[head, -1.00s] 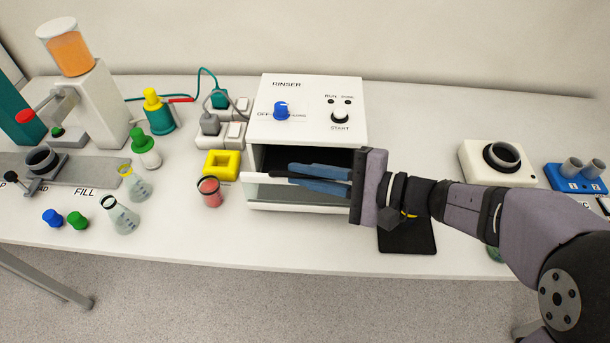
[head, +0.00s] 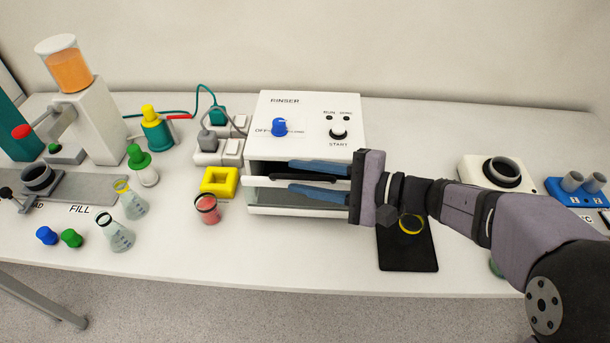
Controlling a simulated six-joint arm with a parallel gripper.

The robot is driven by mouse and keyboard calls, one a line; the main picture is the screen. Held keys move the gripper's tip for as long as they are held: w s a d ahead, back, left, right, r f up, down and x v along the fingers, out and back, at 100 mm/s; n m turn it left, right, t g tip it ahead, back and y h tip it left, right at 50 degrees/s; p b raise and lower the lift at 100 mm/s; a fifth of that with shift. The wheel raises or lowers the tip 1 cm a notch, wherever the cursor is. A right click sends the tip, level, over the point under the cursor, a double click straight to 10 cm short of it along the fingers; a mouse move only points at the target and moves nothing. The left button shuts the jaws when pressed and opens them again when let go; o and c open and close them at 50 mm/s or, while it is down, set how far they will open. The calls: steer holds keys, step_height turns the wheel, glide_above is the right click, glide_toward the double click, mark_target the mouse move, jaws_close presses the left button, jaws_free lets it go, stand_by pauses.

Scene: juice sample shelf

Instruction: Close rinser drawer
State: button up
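The rinser (head: 305,113) is a white box with a blue knob and a black START button. Its drawer (head: 257,182) shows below as a white front edge with a dark gap above it, so it stands partly out. The black handle bar (head: 300,177) runs across the drawer front. My gripper (head: 303,179) reaches in from the right with its two blue fingers spread, one above and one below the handle. I cannot tell whether either finger touches the handle. The right end of the drawer is hidden behind my gripper.
A black mat (head: 407,257) lies below my wrist. A white device (head: 497,172) stands to the right. The table in front of the rinser is clear.

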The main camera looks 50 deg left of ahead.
steer(key=b+v, duration=0.2)
steer(key=v, duration=0.3)
steer(key=shift+w+d, duration=0.15)
steer(key=shift+d, duration=0.1)
steer(key=shift+v, duration=0.9)
